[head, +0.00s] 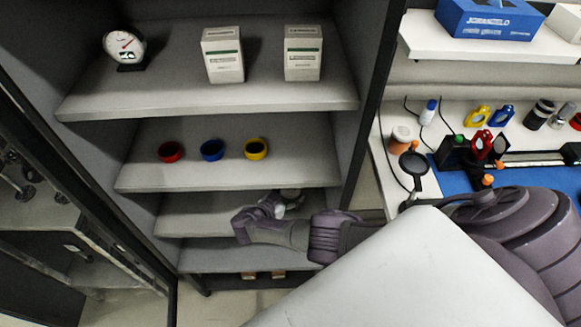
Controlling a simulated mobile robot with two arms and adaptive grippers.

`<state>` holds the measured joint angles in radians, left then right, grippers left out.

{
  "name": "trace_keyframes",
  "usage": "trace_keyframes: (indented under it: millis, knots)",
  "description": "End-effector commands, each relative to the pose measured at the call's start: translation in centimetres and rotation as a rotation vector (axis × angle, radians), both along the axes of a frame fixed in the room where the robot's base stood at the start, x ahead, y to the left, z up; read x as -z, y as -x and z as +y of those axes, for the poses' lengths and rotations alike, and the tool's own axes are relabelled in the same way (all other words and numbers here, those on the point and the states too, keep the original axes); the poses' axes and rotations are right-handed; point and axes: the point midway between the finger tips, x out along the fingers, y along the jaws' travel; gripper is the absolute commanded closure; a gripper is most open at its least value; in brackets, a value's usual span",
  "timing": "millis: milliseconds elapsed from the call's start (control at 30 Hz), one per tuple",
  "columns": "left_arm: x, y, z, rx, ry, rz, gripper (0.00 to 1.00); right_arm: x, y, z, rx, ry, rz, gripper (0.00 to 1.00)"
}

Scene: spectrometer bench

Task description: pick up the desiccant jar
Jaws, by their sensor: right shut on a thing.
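My right gripper (276,205) reaches into the open cabinet, at the third shelf down (190,213). It is shut on the desiccant jar (291,194), of which only a small greyish, rounded part shows beside the fingers. The rest of the jar is hidden by the gripper, and I cannot tell whether it still touches the shelf. My left gripper is not in view.
The shelf above holds a red ring (171,152), a blue ring (212,150) and a yellow ring (256,149). The top shelf holds a dial gauge (124,47) and two white boxes (222,55). A bench with optics (452,160) stands at right.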

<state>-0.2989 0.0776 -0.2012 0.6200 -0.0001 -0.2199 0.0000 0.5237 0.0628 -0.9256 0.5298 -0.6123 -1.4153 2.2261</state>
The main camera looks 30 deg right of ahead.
Motion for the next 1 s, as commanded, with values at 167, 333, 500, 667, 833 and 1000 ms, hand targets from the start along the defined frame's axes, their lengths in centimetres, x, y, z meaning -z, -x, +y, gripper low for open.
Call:
trace_keyframes:
  millis: [167, 333, 500, 667, 833, 1000]
  knots:
    - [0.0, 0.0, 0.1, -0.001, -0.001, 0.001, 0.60, 0.0, 0.0, 0.0, 0.000, 0.000, 0.000, 0.77]
    - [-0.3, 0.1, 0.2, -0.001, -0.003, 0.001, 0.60, -0.4, 0.0, 0.0, 0.000, 0.000, 0.000, 0.77]
    - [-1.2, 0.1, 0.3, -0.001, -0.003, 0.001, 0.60, -2.1, 0.0, 0.0, 0.000, 0.000, -0.002, 0.77]
    - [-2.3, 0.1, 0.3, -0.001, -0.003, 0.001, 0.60, -4.7, 0.5, 0.0, -0.001, -0.002, -0.001, 0.77]
    - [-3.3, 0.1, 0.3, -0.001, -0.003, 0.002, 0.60, -6.4, 4.0, 0.1, -0.001, -0.002, 0.000, 0.77]
    - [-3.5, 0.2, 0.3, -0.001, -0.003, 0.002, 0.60, -8.2, 7.1, 0.2, 0.000, -0.001, 0.000, 0.77]
